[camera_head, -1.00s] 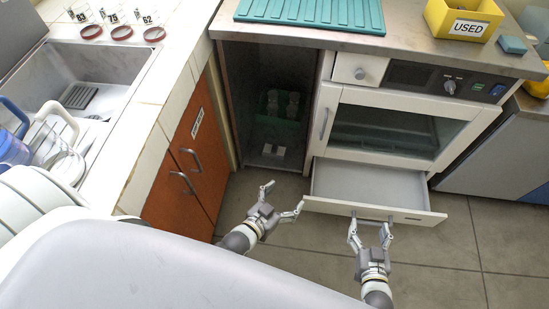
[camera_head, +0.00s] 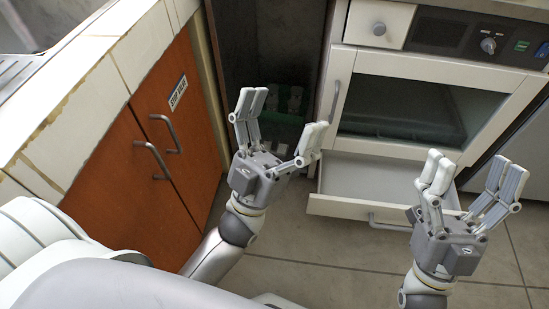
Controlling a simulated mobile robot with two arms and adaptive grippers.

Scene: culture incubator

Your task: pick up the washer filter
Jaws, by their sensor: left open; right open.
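I cannot make out a washer filter for certain in the head view. My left gripper (camera_head: 283,120) is open and empty, raised in front of the dark open compartment, with its fingers spread. My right gripper (camera_head: 468,180) is open and empty, in front of the right end of the pulled-out drawer (camera_head: 362,182). The visible part of the drawer's inside is bare and pale. A dark green rack with pale items (camera_head: 293,98) stands inside the open compartment, partly behind my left gripper. The compartment floor is mostly hidden.
A white cabinet with a glass door (camera_head: 402,110) and control panel stands above the drawer. An orange cupboard (camera_head: 135,165) with grey handles, labelled "STOP VALVE", is at left under the tiled counter (camera_head: 100,55). Tiled floor (camera_head: 320,260) is free between my arms.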

